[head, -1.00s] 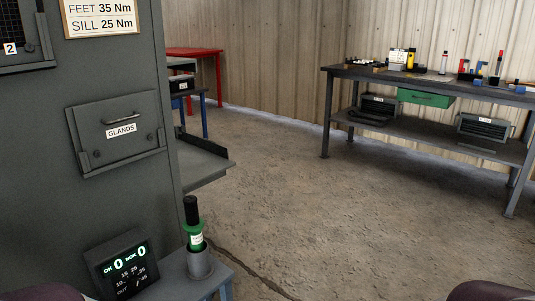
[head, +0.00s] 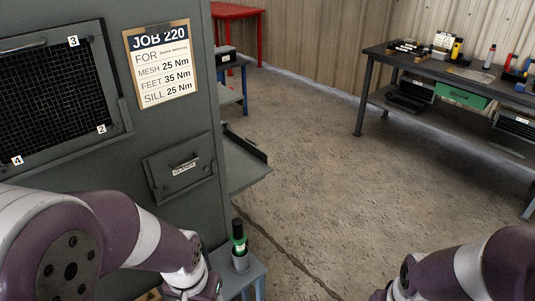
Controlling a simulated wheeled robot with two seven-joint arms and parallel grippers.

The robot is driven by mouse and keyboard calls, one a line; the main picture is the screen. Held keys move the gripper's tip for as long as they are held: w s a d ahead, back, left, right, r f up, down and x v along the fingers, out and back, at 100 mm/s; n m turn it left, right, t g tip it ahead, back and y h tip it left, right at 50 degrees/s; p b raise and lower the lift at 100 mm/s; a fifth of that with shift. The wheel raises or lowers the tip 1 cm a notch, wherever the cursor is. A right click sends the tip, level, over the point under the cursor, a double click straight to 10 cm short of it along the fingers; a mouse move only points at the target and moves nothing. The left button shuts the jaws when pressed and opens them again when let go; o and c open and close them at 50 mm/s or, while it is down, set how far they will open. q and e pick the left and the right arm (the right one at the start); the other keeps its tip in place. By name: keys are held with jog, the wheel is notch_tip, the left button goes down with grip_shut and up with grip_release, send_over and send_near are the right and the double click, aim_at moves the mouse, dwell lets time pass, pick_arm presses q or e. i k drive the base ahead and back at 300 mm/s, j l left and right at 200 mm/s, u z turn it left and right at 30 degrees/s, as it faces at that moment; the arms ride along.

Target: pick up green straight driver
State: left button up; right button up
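The green straight driver (head: 239,240) stands upright in a grey cup-shaped holder (head: 240,263) on a small blue-grey stand (head: 257,270). It has a black top and a green band, and its lower end is hidden inside the holder. My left arm comes in from the left and bends down just left of the driver, apart from it in the picture. My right arm is at the bottom right, well away from the driver. Both grippers are below the picture edge.
The grey enclosure (head: 170,120) with mesh panel, job card (head: 162,63) and glands plate (head: 180,168) rises behind the stand. A shelf (head: 247,160) juts from its right side. A workbench (head: 400,62) stands far right. The floor between is clear.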

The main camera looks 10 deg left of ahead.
aim_at(239, 236)
jog(key=u, duration=0.5)
jog(key=i+l+u, duration=0.15)
jog(key=u, duration=0.25)
jog(key=i+l+u, duration=0.2)
jog(key=u, duration=0.15)
jog(key=i+l+u, duration=0.15)
jog(key=l+u, duration=0.25)
jog(key=i+l+u, duration=0.1)
jog(key=l+u, duration=0.15)
jog(key=u, duration=0.15)
jog(key=i+l+u, duration=0.1)
jog(key=l, duration=0.8)
jog(key=i+l+u, duration=0.15)
jog(key=l, duration=0.7)
jog(key=l+u, duration=0.1)
jog(key=l, duration=0.8)
